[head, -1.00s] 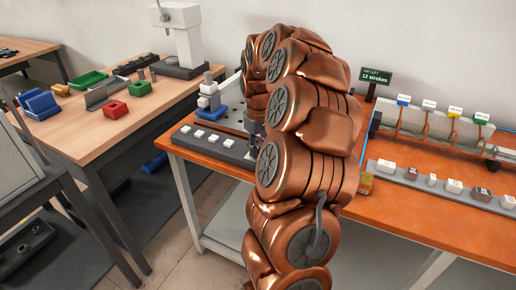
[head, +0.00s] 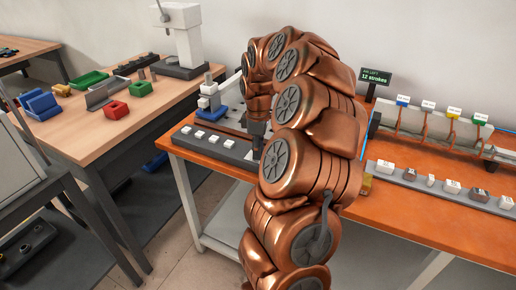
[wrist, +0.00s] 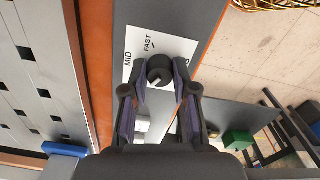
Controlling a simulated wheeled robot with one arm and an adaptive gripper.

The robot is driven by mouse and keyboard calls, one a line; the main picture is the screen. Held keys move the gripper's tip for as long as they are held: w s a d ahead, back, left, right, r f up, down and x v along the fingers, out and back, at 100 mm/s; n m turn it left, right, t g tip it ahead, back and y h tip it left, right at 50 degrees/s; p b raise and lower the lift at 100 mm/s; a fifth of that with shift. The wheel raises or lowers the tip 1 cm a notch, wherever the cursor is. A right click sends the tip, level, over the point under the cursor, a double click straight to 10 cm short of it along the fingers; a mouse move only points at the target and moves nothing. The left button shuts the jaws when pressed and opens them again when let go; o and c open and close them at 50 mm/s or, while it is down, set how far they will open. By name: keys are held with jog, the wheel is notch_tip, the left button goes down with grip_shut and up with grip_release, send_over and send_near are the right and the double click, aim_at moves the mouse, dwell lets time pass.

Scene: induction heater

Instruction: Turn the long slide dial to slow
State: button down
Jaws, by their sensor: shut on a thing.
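The dial (wrist: 159,69) is a round dark knob with a light pointer mark, on a white label plate (wrist: 172,43) in the wrist view. The plate reads MID and FAST; a third word at its right is mostly hidden by my finger. My gripper (wrist: 160,75) is shut on the dial, one finger on each side of it. In the head view my gripper (head: 257,147) points down at the right end of the grey control strip (head: 232,153), and the dial is hidden there.
The strip lies along the front edge of the orange bench (head: 420,221), with several white labels on it. A heater rig (head: 435,125) and a second label strip (head: 430,187) stand to the right. A wooden table (head: 95,140) with coloured parts stands to the left.

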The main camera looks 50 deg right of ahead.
dwell(0.4)
jog(key=c, duration=0.9)
grip_release()
notch_tip(320, 180, up, 12)
dwell(0.4)
